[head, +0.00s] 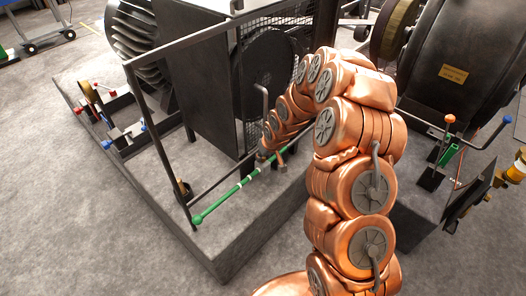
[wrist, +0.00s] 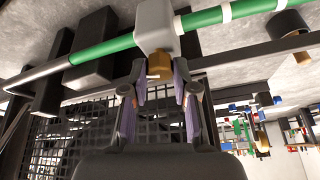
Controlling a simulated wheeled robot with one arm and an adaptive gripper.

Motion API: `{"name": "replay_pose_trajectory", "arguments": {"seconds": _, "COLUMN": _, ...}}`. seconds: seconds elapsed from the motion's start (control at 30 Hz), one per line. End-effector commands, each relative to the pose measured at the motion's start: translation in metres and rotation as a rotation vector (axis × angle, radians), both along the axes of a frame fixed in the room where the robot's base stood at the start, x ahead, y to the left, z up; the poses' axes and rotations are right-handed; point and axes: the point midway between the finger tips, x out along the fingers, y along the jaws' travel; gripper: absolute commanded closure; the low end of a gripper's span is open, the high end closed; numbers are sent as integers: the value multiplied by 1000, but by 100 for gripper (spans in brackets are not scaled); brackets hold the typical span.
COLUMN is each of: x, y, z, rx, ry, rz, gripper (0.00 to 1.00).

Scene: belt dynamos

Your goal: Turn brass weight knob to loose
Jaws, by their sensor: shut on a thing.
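The brass weight knob (wrist: 159,65) sticks out of a grey block-shaped weight (wrist: 154,24) in the wrist view. The weight sits on a green rod with white bands (wrist: 105,48). My gripper (wrist: 159,78) has one finger on each side of the knob and is shut on it. In the head view the green rod (head: 228,195) slopes from the lower left up toward my copper arm. My gripper there is mostly hidden by the arm, so its hold on the knob shows only in the wrist view. How far the knob is turned cannot be told.
A black frame post (head: 155,150) and a dark mesh guard (head: 268,75) stand close to the rod. A large dark drum (head: 455,60) is at the right, with colored-tipped levers (head: 449,119) below it. Grey floor (head: 60,200) is clear at the left.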

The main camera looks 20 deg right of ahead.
Motion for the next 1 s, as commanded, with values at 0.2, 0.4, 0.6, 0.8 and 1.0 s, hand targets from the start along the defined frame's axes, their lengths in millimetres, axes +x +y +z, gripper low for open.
{"name": "replay_pose_trajectory", "arguments": {"seconds": 0.2, "x": 0, "y": 0, "z": 0, "rx": 6, "ry": -2, "rz": 107, "gripper": 100}}
{"name": "replay_pose_trajectory", "arguments": {"seconds": 0.4, "x": -1, "y": 0, "z": -2, "rx": 7, "ry": -2, "rz": 202, "gripper": 100}}
{"name": "replay_pose_trajectory", "arguments": {"seconds": 0.6, "x": 0, "y": 0, "z": -1, "rx": 7, "ry": -7, "rz": 272, "gripper": 100}}
{"name": "replay_pose_trajectory", "arguments": {"seconds": 0.8, "x": 0, "y": 0, "z": -1, "rx": 8, "ry": -9, "rz": 320, "gripper": 100}}
{"name": "replay_pose_trajectory", "arguments": {"seconds": 1.0, "x": 0, "y": 0, "z": -1, "rx": 8, "ry": -9, "rz": 342, "gripper": 100}}
